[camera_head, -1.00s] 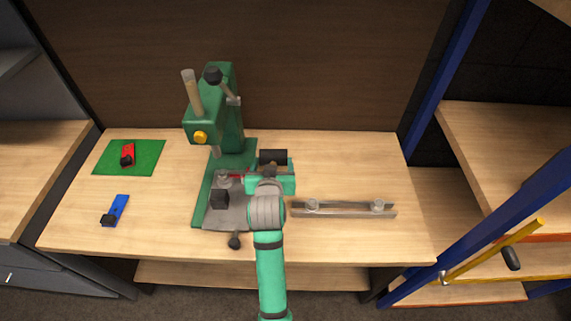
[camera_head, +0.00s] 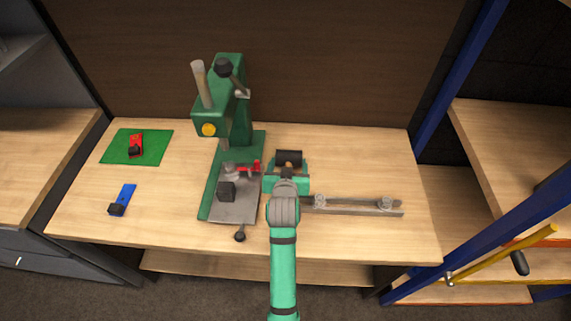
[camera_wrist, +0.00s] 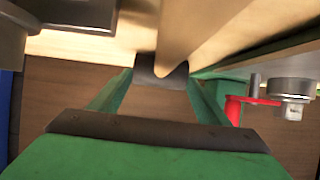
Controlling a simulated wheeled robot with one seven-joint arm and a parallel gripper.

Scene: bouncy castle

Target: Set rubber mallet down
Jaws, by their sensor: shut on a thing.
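The rubber mallet has a black head (camera_head: 289,157), which lies across the front of my gripper (camera_head: 288,173) in the head view. My gripper is shut on the mallet, just right of the green press and above the wooden bench (camera_head: 360,160). In the wrist view the green fingers (camera_wrist: 160,92) stand either side of a dark piece (camera_wrist: 150,73) with a pale wooden shaft running up from it. I cannot tell whether the mallet touches the bench top.
A green press (camera_head: 228,110) with a red part (camera_head: 249,167) stands close left. A metal bar with two knobs (camera_head: 360,207) lies to the right. A green mat (camera_head: 158,150) with a red tool (camera_head: 135,144) and a blue tool (camera_head: 124,198) are left. The bench's back right is clear.

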